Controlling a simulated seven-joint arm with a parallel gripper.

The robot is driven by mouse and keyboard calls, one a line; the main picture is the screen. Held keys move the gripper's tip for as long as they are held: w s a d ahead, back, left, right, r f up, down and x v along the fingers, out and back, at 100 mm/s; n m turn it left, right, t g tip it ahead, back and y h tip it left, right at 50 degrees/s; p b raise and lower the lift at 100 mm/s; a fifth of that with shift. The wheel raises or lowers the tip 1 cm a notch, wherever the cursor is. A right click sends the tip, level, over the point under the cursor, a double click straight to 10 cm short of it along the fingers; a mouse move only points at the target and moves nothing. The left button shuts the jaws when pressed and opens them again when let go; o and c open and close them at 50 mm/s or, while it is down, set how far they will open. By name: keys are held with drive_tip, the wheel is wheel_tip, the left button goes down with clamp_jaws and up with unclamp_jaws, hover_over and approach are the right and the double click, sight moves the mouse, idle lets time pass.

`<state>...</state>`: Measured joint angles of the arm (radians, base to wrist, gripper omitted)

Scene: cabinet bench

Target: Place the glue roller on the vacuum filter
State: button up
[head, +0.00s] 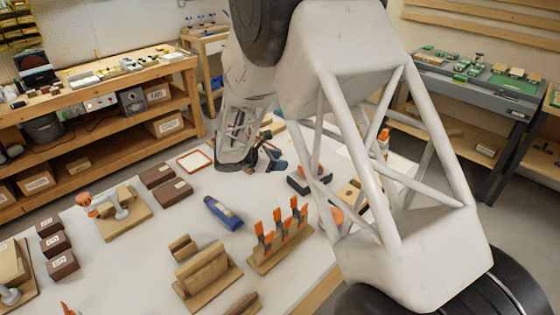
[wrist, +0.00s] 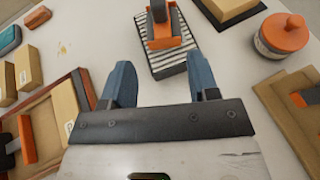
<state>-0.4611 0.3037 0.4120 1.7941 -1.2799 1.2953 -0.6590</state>
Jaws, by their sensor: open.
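An orange tool with a dark handle, which looks like the glue roller (wrist: 162,38), lies on a pleated black-and-white block, which looks like the vacuum filter (wrist: 172,66), in the wrist view. The roller appears to rest on the filter's top. My gripper (wrist: 161,65) is open, its two blue fingers apart with nothing between them, just on the near side of the filter. The roller appears clear of the fingers. In the head view my gripper (head: 262,160) is over the far part of the white table, left of a dark object with red-orange on top.
An orange-lidded jar (wrist: 283,38) stands right of the filter, beside wooden boards. A wooden tray (wrist: 55,120) with an orange-handled item lies to the left. A blue bottle (head: 222,213) and a stand with orange clamps (head: 280,235) are nearer on the table.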

drive_tip(key=shift+d, duration=0.1)
idle(0.6)
drive_tip(key=s+d+r+m+g+y, duration=0.25)
drive_tip(key=s+d+r+m, duration=0.35)
drive_tip(key=s+d+r, duration=0.3)
drive_tip(key=s+d+r+m+g+y, duration=0.25)
drive_tip(key=s+d+r+m, duration=0.35)
drive_tip(key=s, duration=0.5)
drive_tip(key=s+d+r+m+y, duration=0.1)
drive_tip(key=s+r+m+y, duration=0.1)
drive_tip(key=s, duration=0.6)
drive_tip(key=s+d+r+m+t+y, duration=0.1)
drive_tip(key=s+d+r+m+y, duration=0.1)
drive_tip(key=s+m, duration=0.3)
drive_tip(key=s+d+r+m+t+y, duration=0.1)
drive_tip(key=s+r+m+y, duration=0.1)
drive_tip(key=s, duration=1)
drive_tip(key=shift+s+d+m+y, duration=0.15)
drive_tip(key=shift+s+m+y, duration=0.1)
drive_tip(key=shift+m+y, duration=0.6)
drive_tip(key=shift+r, duration=0.1)
